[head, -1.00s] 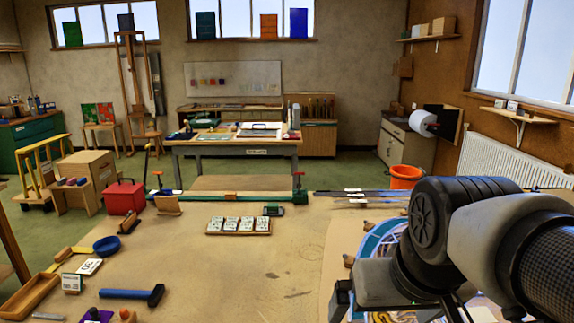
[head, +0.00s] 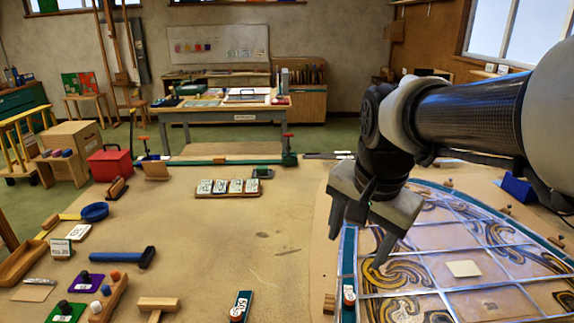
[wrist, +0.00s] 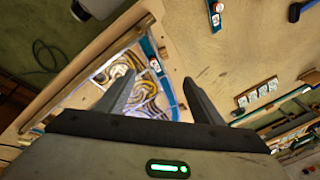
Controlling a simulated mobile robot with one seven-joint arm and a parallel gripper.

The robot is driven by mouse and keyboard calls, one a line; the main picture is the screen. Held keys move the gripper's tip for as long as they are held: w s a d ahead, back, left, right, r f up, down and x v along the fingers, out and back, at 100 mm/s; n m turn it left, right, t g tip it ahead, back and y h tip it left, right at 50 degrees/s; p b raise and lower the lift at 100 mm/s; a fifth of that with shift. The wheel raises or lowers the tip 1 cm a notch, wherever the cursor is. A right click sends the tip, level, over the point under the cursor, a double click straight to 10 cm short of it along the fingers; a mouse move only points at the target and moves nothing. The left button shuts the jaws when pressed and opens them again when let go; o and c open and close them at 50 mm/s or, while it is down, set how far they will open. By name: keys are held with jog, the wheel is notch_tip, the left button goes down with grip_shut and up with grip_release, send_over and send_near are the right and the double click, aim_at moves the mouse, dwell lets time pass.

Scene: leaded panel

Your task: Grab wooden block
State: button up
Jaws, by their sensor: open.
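My gripper (head: 357,250) is open and empty, pointing down above the left part of the leaded panel (head: 420,262). In the wrist view the fingers of my gripper (wrist: 158,82) are spread, with the panel's swirled glass and teal edge strip beyond them. Several wooden pieces show, and I cannot tell which is the task's block. A small wooden block (head: 329,303) sits just left of the panel's teal strip, below my gripper in the picture. A T-shaped wooden piece (head: 157,304) lies at the front left. Another wooden block (head: 157,171) stands near the table's far edge. My gripper touches none of them.
A teal strip with a red-topped item (head: 348,296) edges the panel. The tabletop between hammer and panel is mostly clear.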

jog(key=w+f+m+g+b, duration=0.2)
jog(key=w+f+m, duration=0.4)
jog(key=w+f, duration=0.1)
jog(key=m+g+b, duration=0.1)
jog(key=m+b, duration=0.1)
jog(key=m, duration=0.4)
send_over(330, 301)
jog(key=f, duration=1.9)
jog(key=shift+s+a+f, duration=0.1)
jog(key=shift+a, duration=0.2)
jog(key=shift+d+f+p, duration=0.2)
jog(key=shift+f+p, duration=0.1)
jog(key=shift+f, duration=2.8)
jog(key=c, duration=1.2)
jog(key=shift+r, duration=0.1)
